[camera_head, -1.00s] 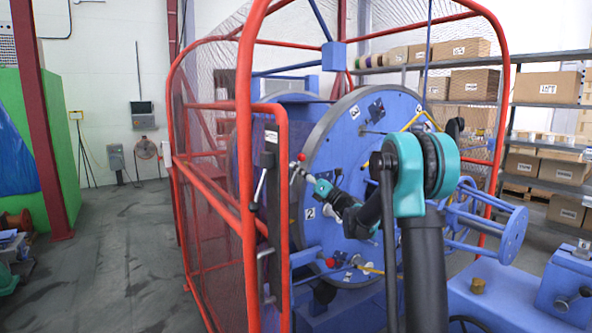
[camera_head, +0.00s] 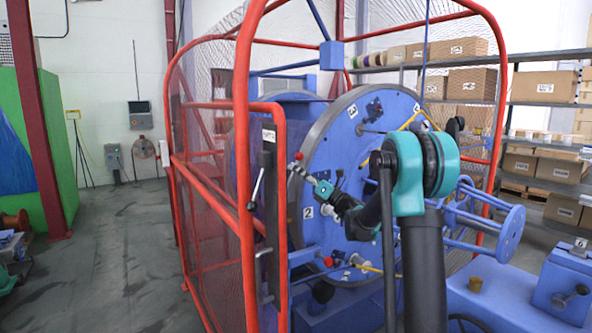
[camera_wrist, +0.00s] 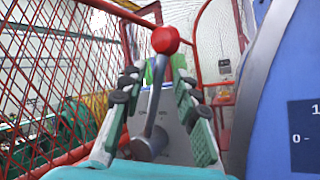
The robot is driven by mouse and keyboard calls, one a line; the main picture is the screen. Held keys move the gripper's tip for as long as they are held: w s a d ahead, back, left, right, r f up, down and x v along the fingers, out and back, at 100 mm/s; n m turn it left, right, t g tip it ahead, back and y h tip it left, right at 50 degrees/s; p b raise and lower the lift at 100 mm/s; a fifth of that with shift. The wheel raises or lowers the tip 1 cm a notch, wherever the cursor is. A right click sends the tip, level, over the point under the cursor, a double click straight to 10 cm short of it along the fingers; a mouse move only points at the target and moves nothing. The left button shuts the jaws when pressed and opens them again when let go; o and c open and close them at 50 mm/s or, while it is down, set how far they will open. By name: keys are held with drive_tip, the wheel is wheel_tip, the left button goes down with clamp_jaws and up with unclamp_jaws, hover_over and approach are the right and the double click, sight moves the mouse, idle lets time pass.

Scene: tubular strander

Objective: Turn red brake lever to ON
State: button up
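The brake lever has a red ball knob (camera_wrist: 165,40) on a grey shaft (camera_wrist: 155,105). In the wrist view it rises from a round grey hub (camera_wrist: 150,143), leaning slightly right. My gripper (camera_wrist: 158,78) is open, with one finger on each side of the shaft. The knob shows just above the fingertips; I see gaps beside the shaft and no clear grip. In the head view, the red knob (camera_head: 299,156) is small, beside the cage post, with my gripper (camera_head: 304,174) just below it. No ON marking is readable.
Red cage bars and mesh (camera_wrist: 55,80) stand close on the left in the wrist view. The large blue disc (camera_head: 345,150) is close on the right. A second red knob (camera_head: 329,262) sits lower. Open floor (camera_head: 125,240) lies left of the cage.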

drive_tip(key=v, duration=1)
drive_tip(key=shift+s+d+f, duration=0.15)
drive_tip(key=shift+d+f, duration=0.05)
drive_tip(key=shift+f, duration=0.05)
drive_tip(key=s+a+f+n+g+h, duration=0.3)
drive_tip(key=s+f+n+h, duration=0.1)
drive_tip(key=s+f+n, duration=0.45)
drive_tip(key=s+a+f+n+g+h, duration=0.25)
drive_tip(key=s+f+n+h, duration=0.25)
drive_tip(key=s+f+n, duration=0.35)
drive_tip(key=s+d+f+n+g+h, duration=0.1)
drive_tip(key=s+d+f+n+h, duration=0.4)
drive_tip(key=s, duration=0.5)
drive_tip(key=s+d+f+n+g+h, duration=0.1)
drive_tip(key=s+d+f+n+h, duration=0.5)
drive_tip(key=s+d+f, duration=0.4)
drive_tip(key=d+n, duration=0.1)
drive_tip(key=d, duration=0.1)
drive_tip(key=shift+s+d, duration=0.2)
drive_tip(key=shift+d, duration=0.05)
